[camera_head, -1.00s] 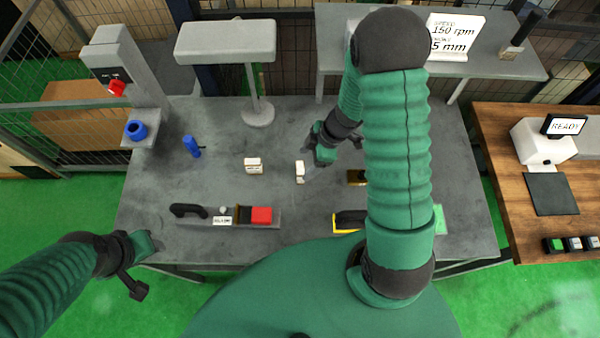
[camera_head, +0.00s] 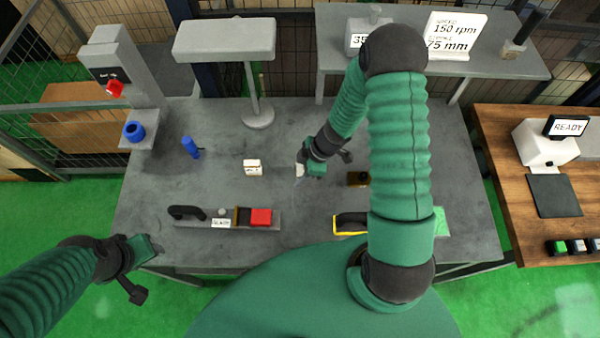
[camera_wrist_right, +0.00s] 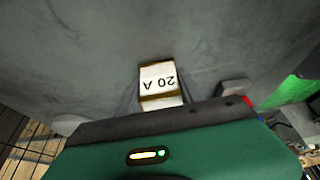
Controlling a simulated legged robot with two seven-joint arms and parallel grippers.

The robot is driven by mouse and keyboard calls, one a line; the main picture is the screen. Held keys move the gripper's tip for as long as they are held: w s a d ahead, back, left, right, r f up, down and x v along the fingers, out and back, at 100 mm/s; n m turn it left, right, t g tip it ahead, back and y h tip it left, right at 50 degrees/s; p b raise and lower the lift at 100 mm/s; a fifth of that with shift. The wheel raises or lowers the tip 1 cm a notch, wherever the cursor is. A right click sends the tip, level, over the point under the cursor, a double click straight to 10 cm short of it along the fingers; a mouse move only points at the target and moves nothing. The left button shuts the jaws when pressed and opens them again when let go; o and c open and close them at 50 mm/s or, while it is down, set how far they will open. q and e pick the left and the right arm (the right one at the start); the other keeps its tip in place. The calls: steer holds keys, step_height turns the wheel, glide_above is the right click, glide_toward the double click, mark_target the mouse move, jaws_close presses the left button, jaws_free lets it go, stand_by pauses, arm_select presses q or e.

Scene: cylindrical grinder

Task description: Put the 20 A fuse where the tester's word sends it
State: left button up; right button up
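The 20 A fuse (camera_wrist_right: 157,78) is a small pale block with brown edges, its label reading "20 A" upside down in the right wrist view. In the head view its pale end (camera_head: 299,170) shows on the grey table, partly hidden by my right gripper (camera_head: 309,166). The right fingers (camera_wrist_right: 152,107) are spread to either side of the fuse, apart from it. My left gripper (camera_head: 140,270) is off the table's front left edge, away from the fuse; its opening is unclear. I cannot tell surely which device is the tester.
A similar white block (camera_head: 252,167) stands left of the fuse. A grey fixture (camera_head: 190,221) with black handle and red block lies in front. A brown block (camera_head: 358,179) and a yellow-edged black item (camera_head: 348,224) lie right. A "READY" screen (camera_head: 568,126) stands on the wooden table.

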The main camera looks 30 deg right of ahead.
jaws_close()
